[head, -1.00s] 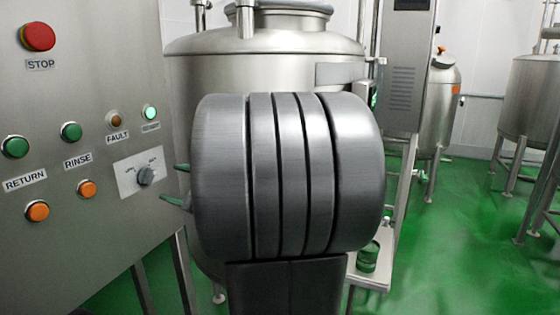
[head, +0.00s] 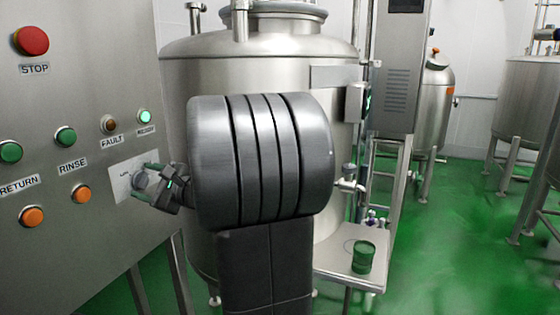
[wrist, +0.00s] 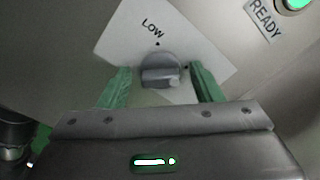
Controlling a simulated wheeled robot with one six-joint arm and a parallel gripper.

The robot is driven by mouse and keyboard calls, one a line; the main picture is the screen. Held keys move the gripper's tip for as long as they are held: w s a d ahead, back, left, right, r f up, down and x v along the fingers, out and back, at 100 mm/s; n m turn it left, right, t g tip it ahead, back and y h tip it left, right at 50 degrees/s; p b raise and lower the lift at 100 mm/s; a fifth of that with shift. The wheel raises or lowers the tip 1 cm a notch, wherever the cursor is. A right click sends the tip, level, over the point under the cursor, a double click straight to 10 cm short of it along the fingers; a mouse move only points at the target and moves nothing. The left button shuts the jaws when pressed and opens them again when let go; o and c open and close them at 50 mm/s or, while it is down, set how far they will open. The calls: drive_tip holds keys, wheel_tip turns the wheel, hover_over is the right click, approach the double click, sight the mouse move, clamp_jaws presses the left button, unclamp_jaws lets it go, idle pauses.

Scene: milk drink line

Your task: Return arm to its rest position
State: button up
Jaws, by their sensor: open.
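My gripper (head: 145,183) is at the left of the head view, in front of the control panel (head: 85,120), next to the rotary knob (head: 139,181). In the wrist view its two green fingers stand apart, one on each side of the grey knob (wrist: 161,71), with gaps between. The knob sits on a white plate (wrist: 190,50) marked LOW. My gripper (wrist: 160,88) is open and holds nothing. My dark arm hides part of the tank in the head view.
Buttons and lamps cover the panel, with a red STOP button (head: 31,41) at top left. A large steel tank (head: 260,65) stands behind my arm. A green cup (head: 363,257) stands on a small shelf (head: 335,262). Green floor (head: 440,240) is open at right.

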drive_tip(key=v, duration=1.4)
drive_tip(key=x, duration=1.4)
drive_tip(key=shift+a, duration=0.25)
drive_tip(key=shift+d+f+n+b, duration=0.1)
drive_tip(key=shift+f+n+b, duration=0.1)
drive_tip(key=shift+n+b, duration=0.3)
drive_tip(key=shift+s+d+n+b, duration=0.1)
drive_tip(key=shift+n+b, duration=0.4)
drive_tip(key=shift+n, duration=0.5)
drive_tip(key=n+b, duration=0.1)
drive_tip(key=n, duration=0.4)
drive_tip(key=shift+b, duration=0.3)
drive_tip(key=n, duration=0.5)
drive_tip(key=shift+n, duration=0.3)
drive_tip(key=shift+f+n+p, duration=0.1)
drive_tip(key=shift+n+p, duration=0.55)
drive_tip(key=shift+n, duration=1.25)
drive_tip(key=shift+f, duration=0.1)
